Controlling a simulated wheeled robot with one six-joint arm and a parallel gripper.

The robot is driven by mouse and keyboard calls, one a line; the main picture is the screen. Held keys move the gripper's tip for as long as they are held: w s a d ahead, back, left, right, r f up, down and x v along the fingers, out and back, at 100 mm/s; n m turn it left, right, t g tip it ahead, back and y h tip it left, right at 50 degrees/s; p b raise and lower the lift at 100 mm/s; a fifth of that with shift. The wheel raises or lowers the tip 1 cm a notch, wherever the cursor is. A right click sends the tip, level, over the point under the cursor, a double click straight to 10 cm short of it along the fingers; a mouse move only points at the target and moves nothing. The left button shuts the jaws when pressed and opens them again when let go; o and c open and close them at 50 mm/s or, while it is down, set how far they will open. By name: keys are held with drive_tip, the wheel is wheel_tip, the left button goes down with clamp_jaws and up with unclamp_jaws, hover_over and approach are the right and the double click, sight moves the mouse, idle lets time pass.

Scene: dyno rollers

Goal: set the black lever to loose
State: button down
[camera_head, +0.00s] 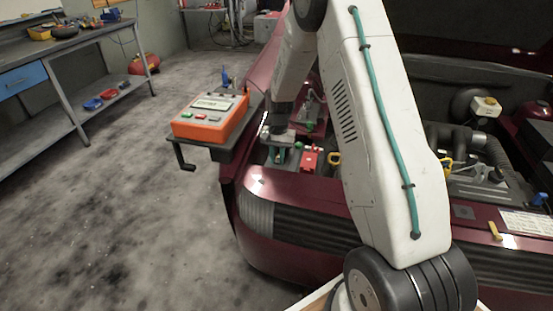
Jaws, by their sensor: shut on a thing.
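My gripper (279,153) is at the left front of the open engine bay, pointing down beside a small red block. It is shut on a small part that is mostly hidden by the gripper itself; I cannot tell whether this is the black lever. A black crank-shaped handle (183,158) hangs at the left front corner of a dark tray (240,139), well left of my gripper and apart from it. No loose marking can be read at this size.
An orange instrument box (210,116) stands on the tray. The red block (312,159) and a yellow ring handle (334,158) lie close right of my gripper. The maroon car front (290,190) is below. A workbench (60,44) stands far left, with clear floor between.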

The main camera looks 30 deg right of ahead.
drive_tip(key=shift+w+d+r+g+y, duration=0.15)
drive_tip(key=shift+w+d+g+y, duration=0.05)
drive_tip(key=shift+g+y, duration=0.3)
drive_tip(key=shift+w+d+r+g+y, duration=0.15)
drive_tip(key=shift+g+y, duration=0.35)
drive_tip(key=c, duration=1.3)
unclamp_jaws()
drive_tip(key=shift+r, duration=0.1)
drive_tip(key=v, duration=0.7)
drive_tip(key=shift+d+r, duration=0.1)
drive_tip(key=shift+r, duration=0.2)
